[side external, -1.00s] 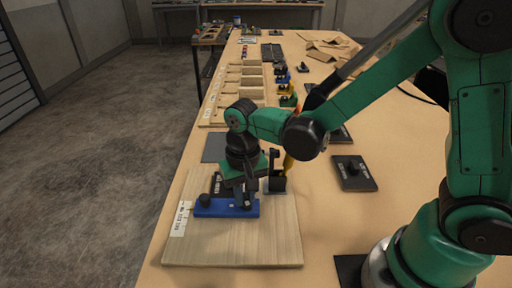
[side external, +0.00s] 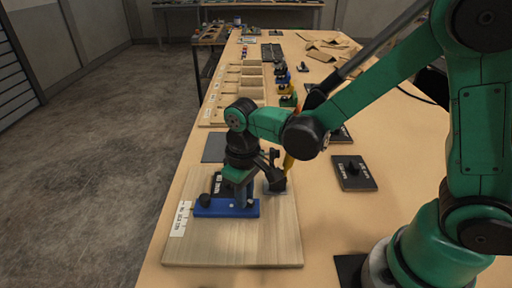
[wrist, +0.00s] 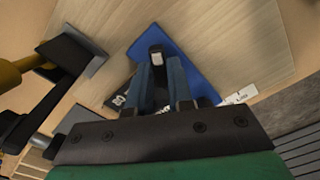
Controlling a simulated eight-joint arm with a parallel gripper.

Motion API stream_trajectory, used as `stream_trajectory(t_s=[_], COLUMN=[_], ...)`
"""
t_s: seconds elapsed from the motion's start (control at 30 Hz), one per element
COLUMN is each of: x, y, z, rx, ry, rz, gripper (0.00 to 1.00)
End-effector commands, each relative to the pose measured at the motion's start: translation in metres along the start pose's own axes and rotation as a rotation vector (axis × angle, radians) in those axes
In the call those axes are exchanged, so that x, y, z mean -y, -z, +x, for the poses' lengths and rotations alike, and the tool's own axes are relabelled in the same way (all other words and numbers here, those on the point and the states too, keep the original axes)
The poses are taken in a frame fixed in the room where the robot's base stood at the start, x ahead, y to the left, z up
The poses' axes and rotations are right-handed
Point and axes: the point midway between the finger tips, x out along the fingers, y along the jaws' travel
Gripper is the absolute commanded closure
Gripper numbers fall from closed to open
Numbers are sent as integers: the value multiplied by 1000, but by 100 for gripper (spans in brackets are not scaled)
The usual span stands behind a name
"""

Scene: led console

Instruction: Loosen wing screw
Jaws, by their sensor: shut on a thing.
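A blue fixture (side external: 226,209) lies on a light wooden board. It also shows in the wrist view (wrist: 178,48). My gripper (side external: 242,198) points down over the right part of the fixture. In the wrist view my gripper (wrist: 159,75) has its two fingers close together around a small dark piece with a pale end, which I take to be the wing screw (wrist: 156,52). Most of the screw is hidden between the fingers. In the side view my gripper covers it. A dark knob (side external: 205,200) stands at the fixture's left end.
The wooden board (side external: 240,245) has bare room in front of the fixture. A yellow-handled tool on a dark stand (side external: 275,184) is close on the right. A black labelled plate (side external: 354,174) lies farther right. Wooden trays (side external: 245,90) line the table behind.

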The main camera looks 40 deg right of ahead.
Motion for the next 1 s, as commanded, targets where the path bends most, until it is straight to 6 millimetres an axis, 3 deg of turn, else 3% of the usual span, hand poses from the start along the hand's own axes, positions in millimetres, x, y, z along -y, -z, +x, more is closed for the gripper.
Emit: stream_trajectory(t_s=[0.2, 0.57, 0.73, 0.77, 0.9, 1.0], x=[0, 0, 0, 0, 0, 0], y=[0, 0, 0, 0, 0, 0], z=[0, -1, -1, -1, -1, -1], rx=[0, 0, 0, 0, 0, 0], ry=[0, 0, 0, 0, 0, 0], rz=[-248, -310, -553, -559, -554, -553], gripper=[100, 100, 100, 78, 38, 37])
